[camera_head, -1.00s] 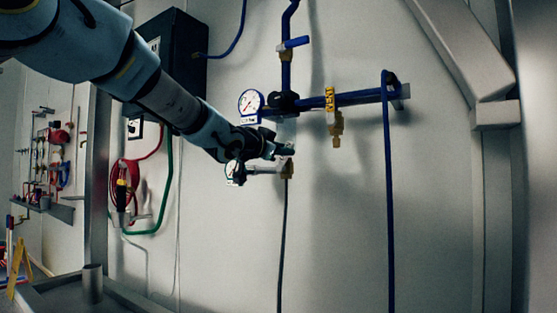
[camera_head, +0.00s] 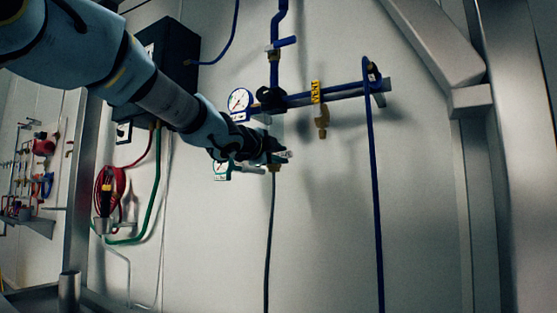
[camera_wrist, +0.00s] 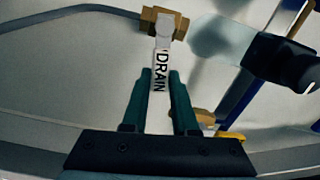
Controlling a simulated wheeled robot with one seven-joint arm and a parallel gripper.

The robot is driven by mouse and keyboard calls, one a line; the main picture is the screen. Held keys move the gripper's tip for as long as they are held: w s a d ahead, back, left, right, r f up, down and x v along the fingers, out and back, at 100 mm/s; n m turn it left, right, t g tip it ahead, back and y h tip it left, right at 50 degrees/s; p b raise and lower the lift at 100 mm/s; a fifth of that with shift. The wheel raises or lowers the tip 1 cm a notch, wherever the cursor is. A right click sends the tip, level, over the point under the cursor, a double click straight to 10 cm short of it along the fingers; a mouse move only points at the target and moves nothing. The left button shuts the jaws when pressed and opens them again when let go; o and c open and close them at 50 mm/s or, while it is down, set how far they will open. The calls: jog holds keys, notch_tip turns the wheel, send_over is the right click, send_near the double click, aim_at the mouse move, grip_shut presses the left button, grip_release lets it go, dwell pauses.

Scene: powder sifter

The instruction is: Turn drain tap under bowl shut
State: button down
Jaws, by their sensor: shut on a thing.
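The drain tap has a white lever marked DRAIN (camera_wrist: 163,54) joined to a brass body (camera_wrist: 170,14) in the wrist view. The brass body (camera_head: 274,169) is small and partly hidden by my gripper in the head view. My gripper (camera_wrist: 160,78) is shut on the lever, its two green fingers on either side of the lettering. In the head view my gripper (camera_head: 281,156) is just under the blue pipe assembly. A clear bowl (camera_wrist: 222,40) shows beside the tap in the wrist view. The lever's exact angle to its pipe is hard to tell.
The blue pipe (camera_head: 335,93) carries a yellow VENT lever (camera_head: 316,91) at right. A dark hose (camera_head: 269,240) hangs below the tap.

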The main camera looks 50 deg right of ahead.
jog(key=shift+f+m+b, duration=0.55)
jog(key=shift+m+b, duration=0.05)
jog(key=shift+m, duration=0.3)
jog(key=c, duration=0.7)
grip_release()
jog(key=v, duration=1)
jog(key=shift+s+a, duration=0.1)
jog(key=shift+a, duration=0.25)
